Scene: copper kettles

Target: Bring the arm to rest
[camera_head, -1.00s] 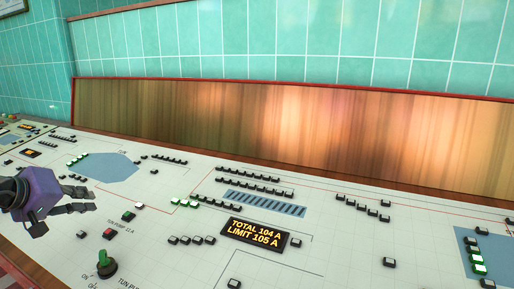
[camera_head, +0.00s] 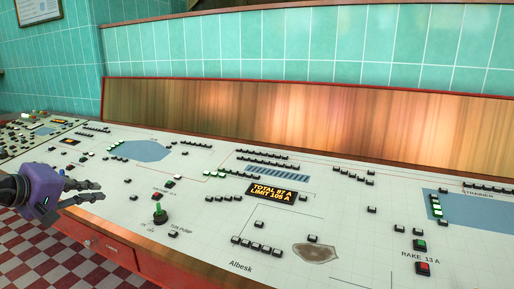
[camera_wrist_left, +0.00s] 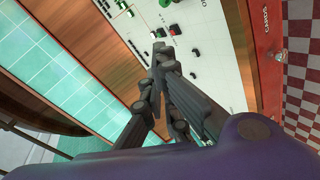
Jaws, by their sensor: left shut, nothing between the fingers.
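My left gripper (camera_head: 98,190) comes in from the left in the head view, purple with dark fingers. It is shut and empty, above the left front part of the white control panel (camera_head: 337,222). In the left wrist view its fingers (camera_wrist_left: 160,52) meet at the tips over the panel. It seems to touch nothing, though the exact gap to the panel is hard to tell. My right gripper is not in view.
A green rotary switch (camera_head: 160,214) stands up from the panel near the gripper. An orange display (camera_head: 271,194) reads TOTAL 87 A, LIMIT 105 A. Rows of small buttons cover the panel. A red drawer front (camera_head: 99,246) and checkered floor (camera_head: 40,262) lie below its front edge.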

